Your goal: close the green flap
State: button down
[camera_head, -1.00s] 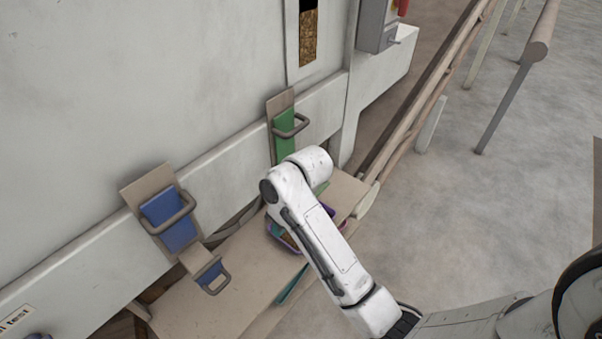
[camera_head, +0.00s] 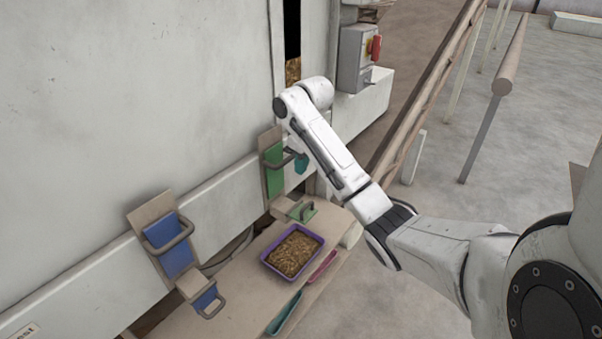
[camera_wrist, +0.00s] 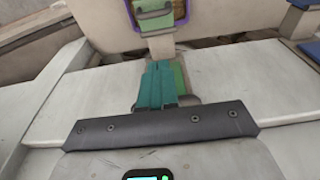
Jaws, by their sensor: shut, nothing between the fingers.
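A small green flap (camera_head: 302,211) with a grey handle sticks out at the foot of the right-hand chute, roughly level, above the table's back edge. It also shows at the top of the wrist view (camera_wrist: 153,17). Above it, an upright green plate (camera_head: 274,172) with its own grey bar handle stands against the beige backing; part of it shows behind the fingers in the wrist view (camera_wrist: 180,76). My gripper (camera_head: 301,168) has teal fingers, shut and empty, beside that upper handle and above the small flap. I cannot tell whether they touch the handle. The fingers fill the middle of the wrist view (camera_wrist: 156,85).
A purple tray (camera_head: 266,262) of brown pellets sits on the beige table below the flap. Pink and teal scoops lie beside it. A blue plate (camera_head: 166,246) and blue flap (camera_head: 205,297) form a similar chute at left. A switch box (camera_head: 356,55) and rail stand right.

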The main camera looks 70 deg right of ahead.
notch_tip(320, 180, down, 6)
jog(key=r+b, duration=0.1)
jog(key=b, duration=0.3)
jog(key=p, duration=0.2)
send_over(304, 214)
jog(key=shift+d+f, duration=0.1)
jog(key=shift+f, duration=2.9)
jog(key=shift+f+b, duration=0.1)
jog(key=shift+b, duration=0.25)
